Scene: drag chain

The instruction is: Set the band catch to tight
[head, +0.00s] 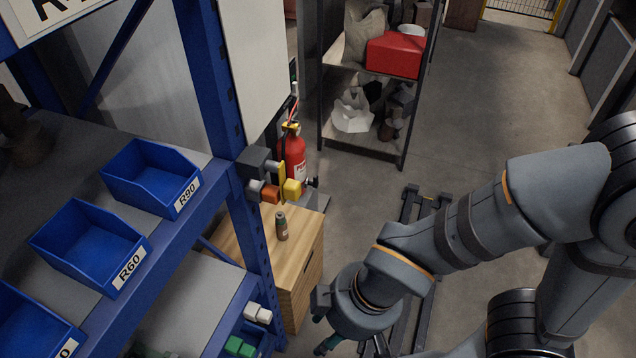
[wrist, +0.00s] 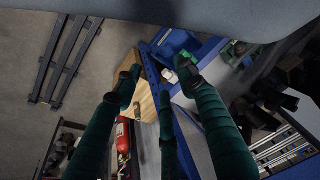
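I cannot pick out the band catch with certainty. A red fire extinguisher (head: 293,158) stands upright behind the blue post, with a dark hose and yellow at its neck. A dark grey box (head: 258,162) on the post carries an orange knob (head: 270,193) and a yellow knob (head: 292,190), partly in front of the extinguisher. My gripper (head: 326,335) is low in the head view, right of the wooden cabinet and apart from these parts. In the wrist view its green fingers (wrist: 158,85) are spread and empty. The extinguisher (wrist: 122,137) shows there at lower left.
A small bottle (head: 281,226) stands on the wooden cabinet (head: 298,272). The blue rack at left holds blue bins (head: 92,243). A dark shelf (head: 360,146) with a red box (head: 396,54) stands behind. Dark rails (head: 413,225) lie on the floor. Open floor is at right.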

